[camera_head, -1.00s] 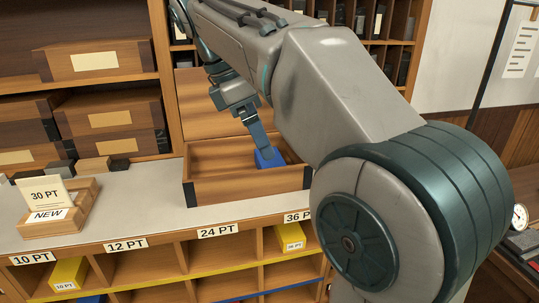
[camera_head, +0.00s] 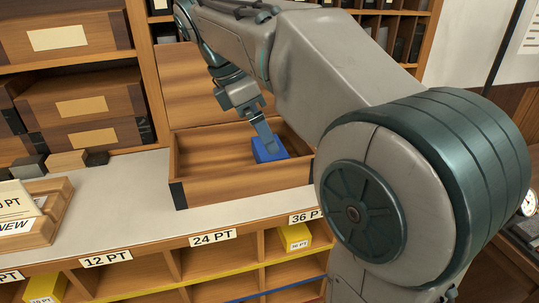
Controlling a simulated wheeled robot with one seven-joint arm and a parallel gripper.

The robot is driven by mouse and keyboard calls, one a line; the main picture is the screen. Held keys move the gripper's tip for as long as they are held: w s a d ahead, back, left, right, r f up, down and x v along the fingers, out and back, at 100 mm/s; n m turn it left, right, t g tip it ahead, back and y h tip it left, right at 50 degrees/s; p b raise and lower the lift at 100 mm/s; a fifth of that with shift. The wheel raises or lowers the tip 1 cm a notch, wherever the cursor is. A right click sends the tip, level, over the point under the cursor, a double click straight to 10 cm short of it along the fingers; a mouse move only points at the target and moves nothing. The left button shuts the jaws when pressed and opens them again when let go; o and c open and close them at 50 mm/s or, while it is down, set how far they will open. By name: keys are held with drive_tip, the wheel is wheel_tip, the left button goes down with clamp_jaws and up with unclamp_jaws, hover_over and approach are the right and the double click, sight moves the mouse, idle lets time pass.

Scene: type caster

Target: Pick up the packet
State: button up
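A small blue packet (camera_head: 268,151) sits inside the open wooden box (camera_head: 218,194), towards its right end. My gripper (camera_head: 266,138) reaches down into the box from above, and its fingers meet the packet's top. From this view I cannot tell whether the fingers are closed on the packet or only beside it. The far side of the packet is hidden. The box stands on the pale counter, its lid raised behind it.
A wooden card holder (camera_head: 50,212) stands at the left edge. Below are labelled pigeonholes, with yellow packets (camera_head: 294,236) in some. Shelves with wooden cases (camera_head: 80,95) rise behind.

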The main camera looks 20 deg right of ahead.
drive_tip(key=shift+x, duration=3)
drive_tip(key=shift+w+a+f, duration=0.1)
drive_tip(key=shift+a, duration=0.05)
drive_tip(key=c, duration=1.4)
